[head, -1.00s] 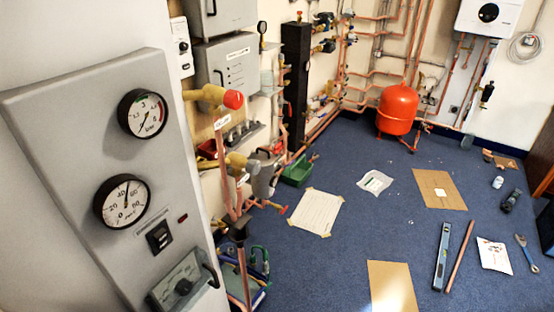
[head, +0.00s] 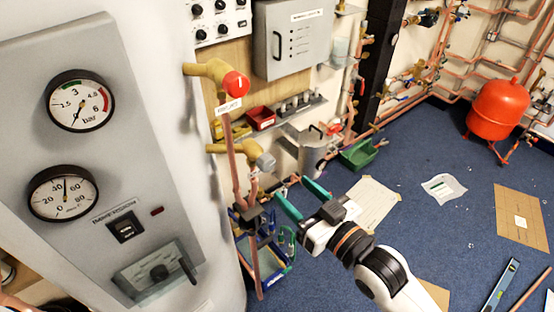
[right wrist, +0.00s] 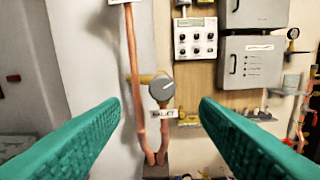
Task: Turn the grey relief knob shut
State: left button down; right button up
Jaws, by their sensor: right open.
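The grey relief knob (head: 265,162) sits at the front of a lower brass valve (head: 235,150) on a copper pipe, left of centre in the head view. In the right wrist view the round knob (right wrist: 162,87) faces me between the fingers, farther off, with a white label (right wrist: 165,114) below it. My right gripper (head: 289,186), with green fingers, is open and empty. In the head view it appears below and to the right of the knob, apart from it. My left gripper is not in view.
A red-capped valve (head: 235,84) stands above the grey knob. A grey gauge panel (head: 110,195) is on the left. A grey cabinet (head: 290,42) and a shelf (head: 305,105) are behind. A green tray (head: 359,154) and paper sheet (head: 372,205) lie on blue carpet.

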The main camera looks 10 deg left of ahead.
aim_at(269, 166)
jog(key=p+x, duration=0.1)
jog(key=x, duration=0.8)
jog(key=shift+w+p, duration=0.2)
jog(key=shift+p, duration=0.15)
jog(key=shift+w+a, duration=0.25)
jog(key=shift+a, duration=0.05)
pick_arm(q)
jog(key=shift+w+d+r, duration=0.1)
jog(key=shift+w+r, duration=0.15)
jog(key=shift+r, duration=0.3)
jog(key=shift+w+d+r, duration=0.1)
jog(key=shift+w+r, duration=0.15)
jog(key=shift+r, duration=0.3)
